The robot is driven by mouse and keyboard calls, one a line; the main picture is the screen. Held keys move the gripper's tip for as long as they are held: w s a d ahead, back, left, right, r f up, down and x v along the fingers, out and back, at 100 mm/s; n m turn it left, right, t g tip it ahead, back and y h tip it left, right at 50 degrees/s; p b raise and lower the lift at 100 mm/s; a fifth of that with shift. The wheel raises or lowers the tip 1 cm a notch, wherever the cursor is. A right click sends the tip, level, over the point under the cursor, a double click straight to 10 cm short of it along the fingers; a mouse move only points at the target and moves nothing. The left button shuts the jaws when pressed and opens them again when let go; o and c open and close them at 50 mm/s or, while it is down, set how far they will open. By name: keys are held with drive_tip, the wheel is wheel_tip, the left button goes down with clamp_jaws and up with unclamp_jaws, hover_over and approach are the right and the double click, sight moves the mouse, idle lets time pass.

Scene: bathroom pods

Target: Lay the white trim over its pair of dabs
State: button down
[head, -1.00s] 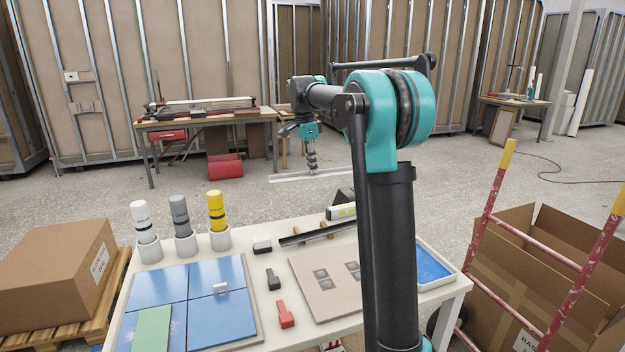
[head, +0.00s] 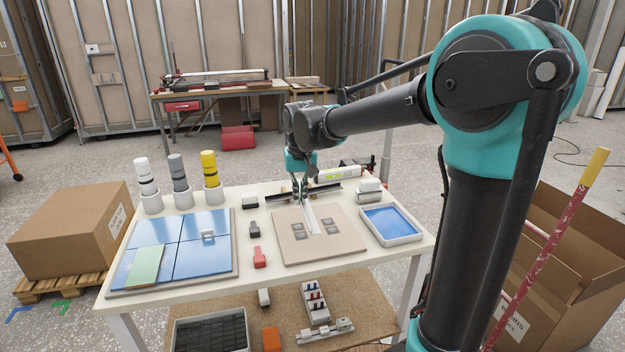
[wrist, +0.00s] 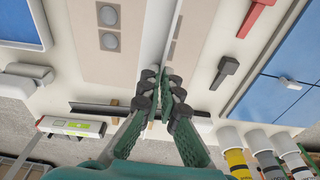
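My gripper (head: 303,196) is shut on one end of the white trim (head: 312,218), which points over the beige board (head: 285,252). In the wrist view the trim (wrist: 153,45) runs away from between the fingertips (wrist: 164,98). The board carries two pairs of grey dabs. In the head view the trim shows between the left pair (head: 300,232) and the right pair (head: 330,226). In the wrist view one pair (wrist: 109,28) is clear to the trim's left; the other is partly hidden along its right edge. I cannot tell whether the trim touches the board.
A dark rail (head: 285,197) and a level (head: 338,174) lie behind the board. A blue tray (head: 390,224) is to its right. A black tool (head: 254,229) and a red tool (head: 259,257) lie to its left, beside blue tiles (head: 205,258). Tubes (head: 177,177) stand behind the tiles.

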sight(301, 230)
drive_tip(key=shift+s+d+f+n, duration=0.1)
drive_tip(key=shift+s+f+n, duration=0.25)
drive_tip(key=shift+s, duration=0.1)
drive_tip(key=shift+f, duration=3.95)
drive_tip(key=shift+f, duration=0.35)
drive_tip(key=c, duration=2.2)
unclamp_jaws()
drive_tip(key=o, duration=0.6)
drive_tip(key=shift+c, duration=0.2)
drive_tip(key=o, duration=0.3)
drive_tip(key=shift+r, duration=0.1)
